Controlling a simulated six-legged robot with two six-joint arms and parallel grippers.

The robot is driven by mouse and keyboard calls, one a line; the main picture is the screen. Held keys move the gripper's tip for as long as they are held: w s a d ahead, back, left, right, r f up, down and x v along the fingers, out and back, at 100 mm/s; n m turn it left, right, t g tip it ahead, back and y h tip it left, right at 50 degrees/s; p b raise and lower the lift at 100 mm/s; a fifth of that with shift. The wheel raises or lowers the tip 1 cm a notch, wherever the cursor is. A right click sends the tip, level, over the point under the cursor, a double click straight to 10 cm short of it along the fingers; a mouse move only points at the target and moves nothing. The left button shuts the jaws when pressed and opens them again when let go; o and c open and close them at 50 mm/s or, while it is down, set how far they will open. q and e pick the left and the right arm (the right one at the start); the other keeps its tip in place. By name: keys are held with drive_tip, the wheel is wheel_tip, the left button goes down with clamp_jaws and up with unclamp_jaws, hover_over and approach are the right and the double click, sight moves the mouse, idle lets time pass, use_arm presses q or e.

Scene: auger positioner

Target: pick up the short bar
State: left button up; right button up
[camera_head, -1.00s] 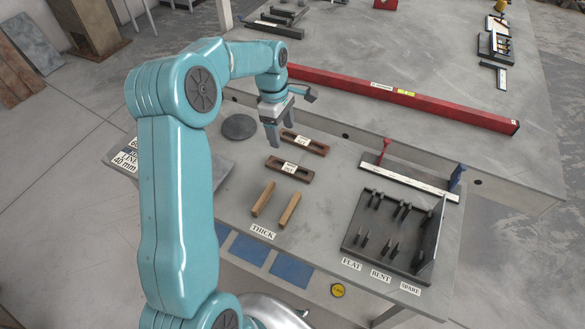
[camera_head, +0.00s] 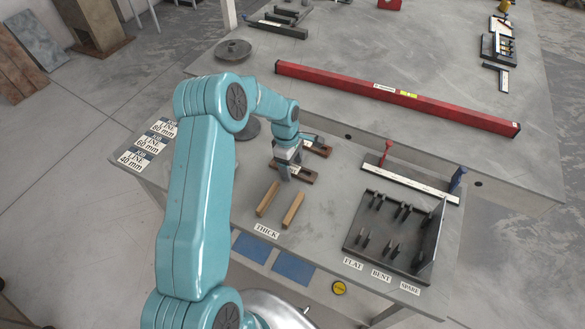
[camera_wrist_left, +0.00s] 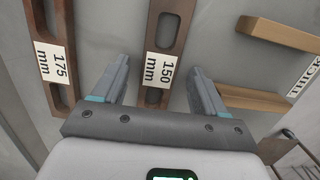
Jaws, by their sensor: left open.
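The short bar is a brown slotted bar with a 150 mm label; it shows in the left wrist view (camera_wrist_left: 163,45) and, partly hidden by my gripper, in the head view (camera_head: 308,178). A similar bar labelled 175 mm (camera_wrist_left: 63,25) lies parallel to it on the table, and its end shows in the head view (camera_head: 324,150). My left gripper (camera_head: 286,177) is open over the short bar. In the left wrist view its fingers (camera_wrist_left: 158,70) stand on either side of the bar, apart from it. Whether the fingertips reach table level is unclear. My right gripper is not in view.
Two wooden blocks (camera_head: 293,210) lie near the THICK label. A dark tray (camera_head: 352,240) with several upright pieces stands at the right. A long red beam (camera_head: 395,97) lies behind. A dark round disc (camera_head: 249,130) sits beside my arm. Blue pads (camera_head: 292,267) are at the front.

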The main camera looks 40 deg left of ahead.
use_arm(q)
drive_tip(key=shift+w+d, duration=0.1)
drive_tip(key=c, duration=1.3)
clamp_jaws()
drive_tip(key=shift+r, duration=0.15)
